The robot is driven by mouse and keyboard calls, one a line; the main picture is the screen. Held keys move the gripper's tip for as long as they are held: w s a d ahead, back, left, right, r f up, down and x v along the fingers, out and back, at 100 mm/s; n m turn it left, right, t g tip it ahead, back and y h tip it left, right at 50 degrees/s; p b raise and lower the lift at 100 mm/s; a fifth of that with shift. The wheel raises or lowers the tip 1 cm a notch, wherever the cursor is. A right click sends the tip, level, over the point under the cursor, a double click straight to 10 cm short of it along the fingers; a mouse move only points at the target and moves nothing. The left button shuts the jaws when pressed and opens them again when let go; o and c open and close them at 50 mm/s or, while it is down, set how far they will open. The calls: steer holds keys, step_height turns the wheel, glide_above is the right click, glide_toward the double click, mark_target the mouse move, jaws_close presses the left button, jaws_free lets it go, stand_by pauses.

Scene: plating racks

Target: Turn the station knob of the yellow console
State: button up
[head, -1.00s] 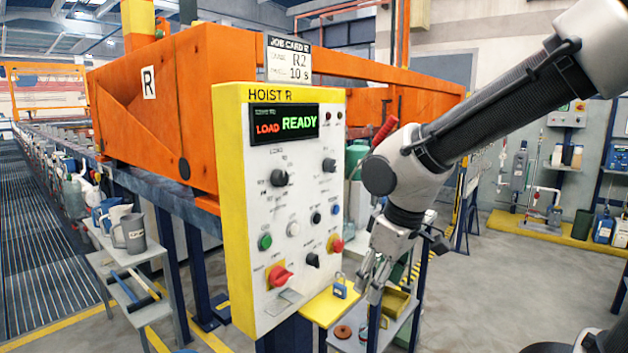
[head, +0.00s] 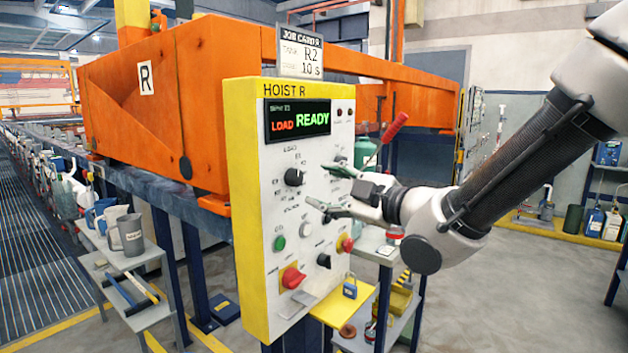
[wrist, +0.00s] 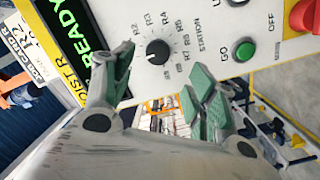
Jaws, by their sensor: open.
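The yellow console (head: 240,190) is headed HOIST R and has a white front panel. The station knob (head: 294,177) is a round black knob at the panel's upper left, ringed by position labels. My gripper (head: 318,189) is in front of the panel, to the right of the knob, with fingers spread and empty. In the wrist view my gripper (wrist: 160,72) has its green-padded fingers on either side below the knob, apart from it.
The display (head: 298,121) reads LOAD READY. A job card (head: 301,55) on top shows R2 and 10 s. A padlock (head: 350,288) sits on the yellow ledge below.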

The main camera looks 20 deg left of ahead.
mark_target(297, 179)
steer(key=x, duration=0.7)
steer(key=shift+w+a+r, duration=0.15)
steer(key=shift+a, duration=0.25)
steer(key=shift+c, duration=0.2)
steer(key=c, duration=1)
